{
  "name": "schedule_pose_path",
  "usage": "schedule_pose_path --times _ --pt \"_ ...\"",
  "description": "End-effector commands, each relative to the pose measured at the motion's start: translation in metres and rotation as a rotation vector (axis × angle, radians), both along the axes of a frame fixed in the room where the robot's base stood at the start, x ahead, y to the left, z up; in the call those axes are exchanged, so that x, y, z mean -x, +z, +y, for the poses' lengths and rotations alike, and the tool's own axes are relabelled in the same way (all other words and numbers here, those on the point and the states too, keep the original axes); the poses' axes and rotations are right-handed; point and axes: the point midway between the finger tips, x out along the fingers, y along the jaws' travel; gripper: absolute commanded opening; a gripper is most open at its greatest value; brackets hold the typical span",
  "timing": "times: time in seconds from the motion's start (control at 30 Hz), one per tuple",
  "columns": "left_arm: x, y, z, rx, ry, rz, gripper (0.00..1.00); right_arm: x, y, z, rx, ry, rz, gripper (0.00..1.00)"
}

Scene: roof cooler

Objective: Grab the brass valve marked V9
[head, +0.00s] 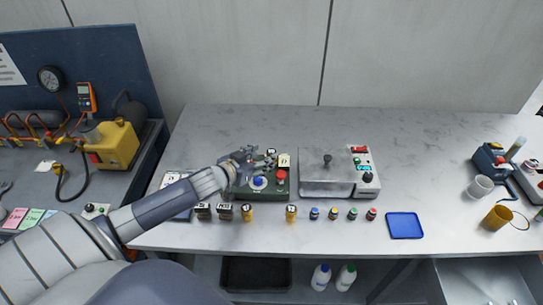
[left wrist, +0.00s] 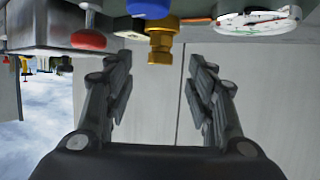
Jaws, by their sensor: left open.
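My left gripper (head: 252,158) is open and hangs over the green box (head: 262,193), which has a blue knob and a red knob. In the left wrist view, which looks upside down, a brass valve (left wrist: 160,42) shows beyond and between the spread fingers (left wrist: 160,85); nothing is between the pads. Its marking does not show there. Two brass pieces with labels, a left one (head: 247,213) and a right one (head: 291,213), stand in front of the box. My right gripper is out of view.
Two dark labelled pieces (head: 225,212) stand left of the brass ones, several small coloured-top bottles (head: 333,213) to the right. A silver box (head: 325,185) with a black knob stands right of the green box. A blue tray (head: 405,226) lies at the front right. The marble counter behind is clear.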

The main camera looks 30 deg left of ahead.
Motion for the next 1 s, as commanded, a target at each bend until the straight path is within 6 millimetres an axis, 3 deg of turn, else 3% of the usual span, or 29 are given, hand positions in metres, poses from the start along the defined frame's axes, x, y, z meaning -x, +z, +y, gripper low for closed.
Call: schedule_pose_path --times 0.23,0.4,0.63,0.93,1.0 --pt "-0.012 -0.002 0.0 -0.001 0.001 -0.001 0.5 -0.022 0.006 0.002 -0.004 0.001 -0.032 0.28" --pt "-0.032 -0.006 -0.001 0.0 0.001 -0.002 0.5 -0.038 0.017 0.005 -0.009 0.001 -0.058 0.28" --pt "-0.052 -0.017 -0.002 -0.001 0.0 0.0 0.5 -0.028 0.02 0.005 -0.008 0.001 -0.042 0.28" --pt "-0.054 -0.02 -0.002 -0.002 -0.002 0.001 0.5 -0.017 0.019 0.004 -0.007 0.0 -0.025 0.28" --pt "-0.054 -0.02 -0.002 -0.002 -0.002 0.001 0.37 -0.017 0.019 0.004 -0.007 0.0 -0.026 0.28"
